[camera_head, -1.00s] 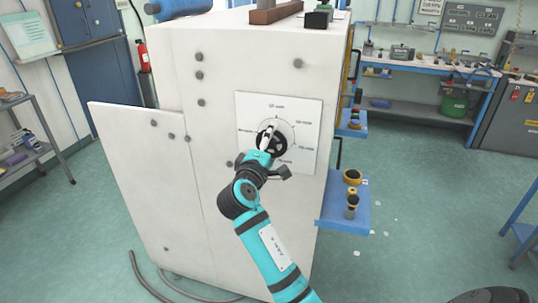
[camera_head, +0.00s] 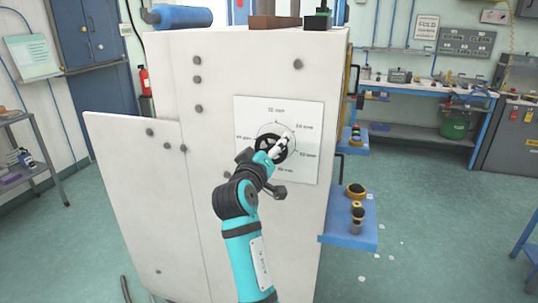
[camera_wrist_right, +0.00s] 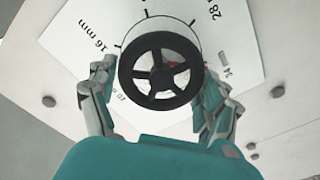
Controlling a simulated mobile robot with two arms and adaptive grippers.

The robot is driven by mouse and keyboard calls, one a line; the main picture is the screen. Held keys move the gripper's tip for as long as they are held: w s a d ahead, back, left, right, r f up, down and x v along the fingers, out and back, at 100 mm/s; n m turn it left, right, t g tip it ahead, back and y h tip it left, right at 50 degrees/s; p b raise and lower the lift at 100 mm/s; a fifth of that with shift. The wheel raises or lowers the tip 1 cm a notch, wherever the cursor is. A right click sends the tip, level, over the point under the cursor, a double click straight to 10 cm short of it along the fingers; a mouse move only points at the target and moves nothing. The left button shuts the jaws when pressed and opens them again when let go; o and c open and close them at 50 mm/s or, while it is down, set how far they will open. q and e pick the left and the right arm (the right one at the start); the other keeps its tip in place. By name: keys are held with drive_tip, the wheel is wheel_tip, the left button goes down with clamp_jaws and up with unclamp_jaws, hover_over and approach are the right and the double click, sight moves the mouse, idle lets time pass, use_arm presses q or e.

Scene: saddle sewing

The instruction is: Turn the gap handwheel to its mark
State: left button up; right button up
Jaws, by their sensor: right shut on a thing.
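The black, spoked gap handwheel (camera_head: 264,140) sits on a white dial plate (camera_head: 250,108) fixed to the front of the white machine cabinet. Printed millimetre labels and tick marks ring it. My right gripper (camera_head: 280,147) reaches it from below and is shut on it. In the right wrist view the handwheel (camera_wrist_right: 160,76) lies between the two fingers, one on each side of its rim. My left gripper is not in view.
A blue shelf (camera_head: 340,240) with black and brass parts juts from the cabinet's right side. A workbench (camera_head: 425,88) stands at the back right, and a grey rack (camera_head: 35,150) at the left. Floor on the right is mostly clear.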

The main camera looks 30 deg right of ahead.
drive_tip(key=shift+f, duration=0.2)
idle(0.4)
drive_tip(key=o, duration=1)
drive_tip(key=shift+r, duration=0.1)
wheel_tip(320, 180, up, 9)
drive_tip(key=shift+s+r, duration=0.1)
drive_tip(key=shift+s+d+r, duration=0.1)
drive_tip(key=shift+d+r, duration=0.05)
drive_tip(key=shift+r, duration=0.25)
drive_tip(key=shift+w+a, duration=0.2)
drive_tip(key=shift+w, duration=0.05)
